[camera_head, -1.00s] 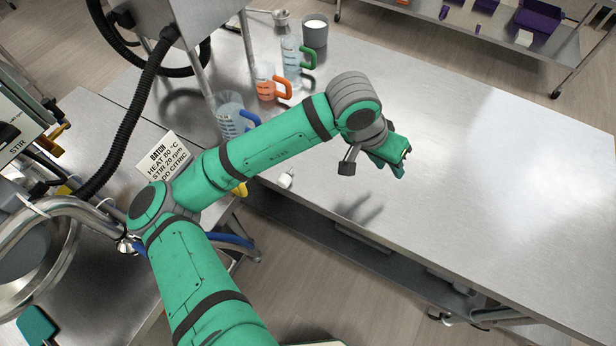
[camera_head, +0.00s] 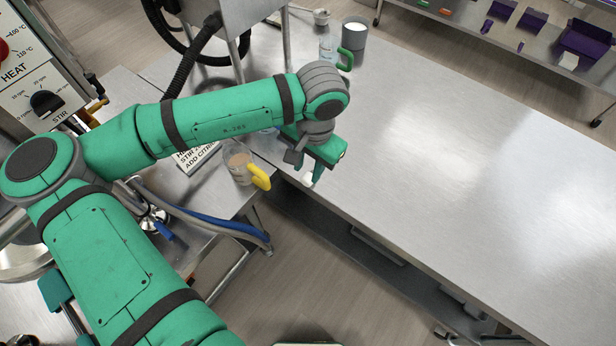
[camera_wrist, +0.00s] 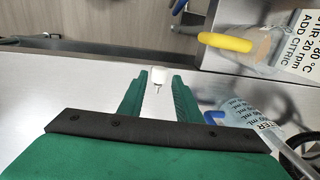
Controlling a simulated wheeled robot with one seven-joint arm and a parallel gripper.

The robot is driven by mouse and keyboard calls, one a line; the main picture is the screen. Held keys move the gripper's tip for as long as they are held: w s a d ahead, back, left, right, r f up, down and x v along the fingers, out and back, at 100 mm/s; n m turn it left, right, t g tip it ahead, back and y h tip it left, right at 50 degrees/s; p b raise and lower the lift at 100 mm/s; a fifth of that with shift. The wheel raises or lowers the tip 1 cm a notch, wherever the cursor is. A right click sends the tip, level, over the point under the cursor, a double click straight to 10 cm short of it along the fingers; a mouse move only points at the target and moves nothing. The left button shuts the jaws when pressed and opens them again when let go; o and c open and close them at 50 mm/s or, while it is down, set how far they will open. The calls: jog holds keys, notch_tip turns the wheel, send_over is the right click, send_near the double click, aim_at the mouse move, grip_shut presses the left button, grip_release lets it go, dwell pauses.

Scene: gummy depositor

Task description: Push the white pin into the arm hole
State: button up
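The small white pin (camera_wrist: 159,76) with a thin metal tip lies on the steel table near its front edge. In the head view the pin (camera_head: 307,178) shows just at the ends of my fingers. My gripper (camera_wrist: 158,85) points down at it, with one green finger on each side. The fingers are apart, and the pin sits between their tips, with small gaps seeming to show on both sides. In the head view my gripper (camera_head: 308,170) is low over the table edge. I cannot make out the arm hole in either view.
A beaker with a yellow handle (camera_head: 240,167) stands left of my gripper by the batch sign (camera_head: 197,158). A green-handled beaker (camera_head: 328,47) and a grey cup (camera_head: 354,40) stand at the back. The steel table (camera_head: 450,170) is clear to the right.

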aim_at(308, 177)
jog(key=f, duration=0.2)
jog(key=w+f, duration=0.1)
jog(key=f, duration=0.2)
jog(key=shift+w+f, duration=0.1)
jog(key=shift+f, duration=0.6)
jog(key=shift+c, duration=0.7)
jog(key=c, duration=0.6)
